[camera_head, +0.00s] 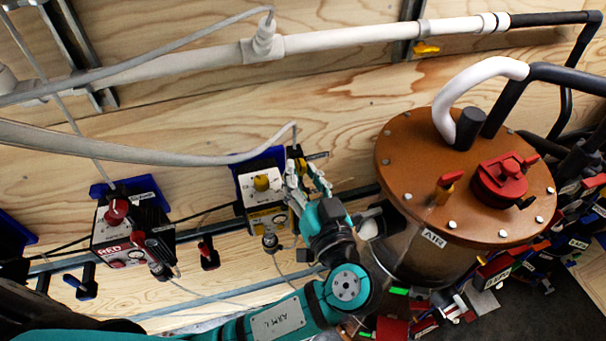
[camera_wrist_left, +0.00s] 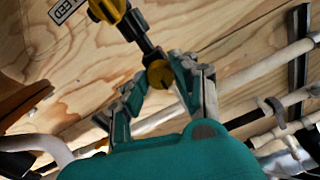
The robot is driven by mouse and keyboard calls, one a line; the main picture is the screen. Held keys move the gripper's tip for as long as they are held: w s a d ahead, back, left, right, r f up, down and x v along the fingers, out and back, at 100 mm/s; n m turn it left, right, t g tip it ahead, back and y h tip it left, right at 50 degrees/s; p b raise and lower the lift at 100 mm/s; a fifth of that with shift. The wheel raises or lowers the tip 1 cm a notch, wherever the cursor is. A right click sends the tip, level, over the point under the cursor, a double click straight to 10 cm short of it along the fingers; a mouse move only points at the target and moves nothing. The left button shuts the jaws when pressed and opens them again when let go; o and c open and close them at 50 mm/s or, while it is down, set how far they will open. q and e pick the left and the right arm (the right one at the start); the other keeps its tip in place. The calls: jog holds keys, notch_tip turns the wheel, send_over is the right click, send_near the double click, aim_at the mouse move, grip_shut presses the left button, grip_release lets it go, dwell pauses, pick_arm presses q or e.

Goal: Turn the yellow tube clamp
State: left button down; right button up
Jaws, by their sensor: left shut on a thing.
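The yellow tube clamp (camera_wrist_left: 159,74) is a small rounded yellow part on a black fitting in the left wrist view. In the head view only its black and yellow end shows (camera_head: 296,158), beside the yellow-fronted box and largely hidden by my fingers. My left gripper (camera_head: 305,172) reaches up to it from below. In the left wrist view its fingers (camera_wrist_left: 157,80) stand on both sides of the yellow part, shut on it. My right gripper is not in view.
A brown-lidded tank (camera_head: 416,160) stands close on the right. White pipe (camera_head: 350,36) and grey hose (camera_head: 150,153) run above, along the wooden wall (camera_head: 345,110).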

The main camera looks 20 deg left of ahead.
pick_arm(q)
jog(key=shift+m, duration=1.2)
jog(key=m, duration=0.5)
jog(key=shift+a+m, duration=0.1)
jog(key=shift+m, duration=0.2)
jog(key=m, duration=0.5)
jog(key=shift+m+t, duration=0.3)
jog(key=m, duration=0.4)
jog(key=shift+m, duration=0.4)
jog(key=c, duration=1)
grip_release()
